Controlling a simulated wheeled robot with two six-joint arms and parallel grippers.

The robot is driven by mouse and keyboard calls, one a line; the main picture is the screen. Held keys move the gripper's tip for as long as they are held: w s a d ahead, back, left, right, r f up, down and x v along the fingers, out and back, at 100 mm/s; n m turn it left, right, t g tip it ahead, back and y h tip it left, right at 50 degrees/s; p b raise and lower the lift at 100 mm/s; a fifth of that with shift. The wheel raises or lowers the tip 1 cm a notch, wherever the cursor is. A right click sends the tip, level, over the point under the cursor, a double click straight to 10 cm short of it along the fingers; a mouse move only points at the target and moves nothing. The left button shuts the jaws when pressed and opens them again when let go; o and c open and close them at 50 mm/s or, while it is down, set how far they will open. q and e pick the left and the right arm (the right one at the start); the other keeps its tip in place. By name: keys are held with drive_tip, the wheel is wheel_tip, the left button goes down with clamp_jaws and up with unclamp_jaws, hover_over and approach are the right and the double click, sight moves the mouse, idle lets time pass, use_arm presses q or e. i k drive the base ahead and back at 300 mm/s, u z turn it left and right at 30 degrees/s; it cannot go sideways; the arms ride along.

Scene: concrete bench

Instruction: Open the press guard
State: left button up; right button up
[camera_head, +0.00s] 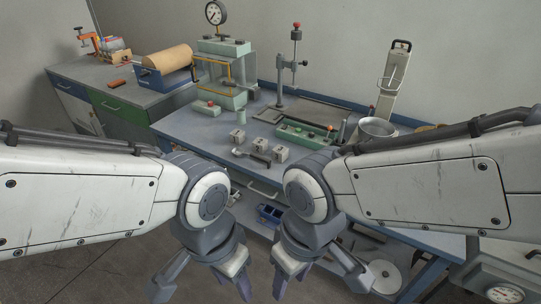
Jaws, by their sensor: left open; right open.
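The press (222,61) is a pale green frame with a round dial gauge on top, standing at the back left of the bench. Its guard (213,73) looks like a yellow-edged frame across the press's front and appears closed, though it is small here. My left gripper (204,289) is open and empty, low in front of the bench. My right gripper (322,284) is open and empty beside it, also low and in front of the bench. Both are well apart from the press and touch nothing that I can see.
The blue-grey bench top (180,124) holds several small metal blocks (239,136), a green tray (304,135), a stand with a red knob (294,62) and a metal pot (377,130). A side cabinet (112,95) bears a brown roll (167,58).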

sight(194, 66)
drive_tip(key=u, duration=0.5)
drive_tip(key=k, duration=0.6)
drive_tip(key=u, duration=1.3)
drive_tip(key=i, duration=1.5)
drive_tip(key=u, duration=0.35)
drive_tip(key=i, duration=1.6)
drive_tip(key=z, duration=0.8)
drive_tip(key=i, duration=0.85)
drive_tip(key=z, duration=1.55)
drive_tip(key=i, duration=0.55)
drive_tip(key=z, duration=0.4)
